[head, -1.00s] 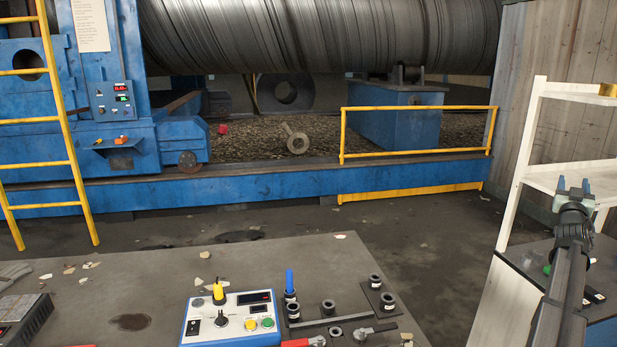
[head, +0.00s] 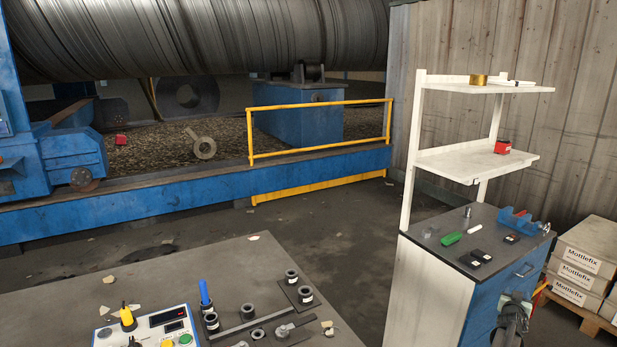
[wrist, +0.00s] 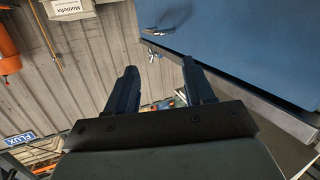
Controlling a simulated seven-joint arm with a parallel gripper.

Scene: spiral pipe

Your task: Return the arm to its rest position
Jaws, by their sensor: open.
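My gripper (wrist: 159,64) is open, with two dark fingers spread apart and nothing between them in the wrist view. In the head view the end of my arm (head: 515,308) shows at the lower right, in front of the blue cabinet. The fingertips are hard to make out there. In the wrist view the cabinet's blue face (wrist: 245,50) fills the upper right, beyond the fingers. I cannot tell the exact gap to it.
The cabinet top (head: 450,238) carries a green-handled tool (head: 453,238) and a blue holder (head: 514,220), with a white shelf (head: 480,163) above. Stacked boxes (head: 583,262) stand at the right. A workbench (head: 60,305) with a control box (head: 150,327) is at lower left. Floor between is open.

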